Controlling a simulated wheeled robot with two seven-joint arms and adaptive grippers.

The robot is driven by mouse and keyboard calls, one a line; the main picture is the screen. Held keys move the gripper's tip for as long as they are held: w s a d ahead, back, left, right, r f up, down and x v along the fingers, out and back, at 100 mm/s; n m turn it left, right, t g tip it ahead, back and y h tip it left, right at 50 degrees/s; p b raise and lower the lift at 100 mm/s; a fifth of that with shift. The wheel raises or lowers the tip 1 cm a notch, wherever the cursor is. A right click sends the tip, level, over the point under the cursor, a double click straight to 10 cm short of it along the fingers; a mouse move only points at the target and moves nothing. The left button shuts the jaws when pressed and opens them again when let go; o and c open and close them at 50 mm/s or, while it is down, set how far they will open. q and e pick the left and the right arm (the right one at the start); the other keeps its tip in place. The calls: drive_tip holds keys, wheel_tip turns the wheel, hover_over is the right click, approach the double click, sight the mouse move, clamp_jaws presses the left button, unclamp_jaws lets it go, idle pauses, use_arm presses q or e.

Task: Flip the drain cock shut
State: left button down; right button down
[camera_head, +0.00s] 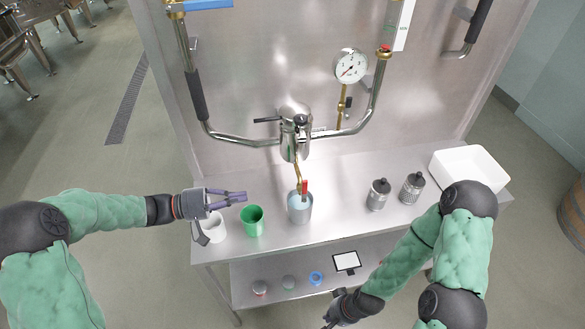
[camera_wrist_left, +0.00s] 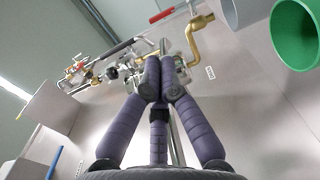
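The drain cock is a brass spout (camera_head: 298,172) with a red lever (camera_head: 304,187), below the steel fitting at the middle of the panel. In the left wrist view the brass spout (camera_wrist_left: 200,38) and red lever (camera_wrist_left: 162,15) are at the top, beyond the fingertips. The lever's open or shut position is hard to tell. A grey-blue cup (camera_head: 299,210) stands under the spout. My left gripper (camera_head: 243,197) is left of the cock, above the green cup, apart from the lever. Its fingers (camera_wrist_left: 161,78) are together and empty. My right gripper (camera_head: 332,317) is low at the bottom edge; its fingers are unclear.
A green cup (camera_head: 252,222) and a white mug (camera_head: 213,230) stand left on the steel table. Two metal canisters (camera_head: 378,195) and a white tub (camera_head: 468,168) are on the right. Bent pipes (camera_head: 235,139) and a gauge (camera_head: 350,66) are on the panel. A lower shelf holds small items.

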sight(304, 192)
use_arm(q)
drive_tip(key=shift+w+r, duration=0.15)
drive_tip(key=shift+w, duration=0.15)
use_arm(e)
drive_tip(key=shift+w, duration=0.25)
use_arm(q)
drive_tip(key=shift+s, duration=0.1)
use_arm(e)
drive_tip(key=shift+s, duration=0.1)
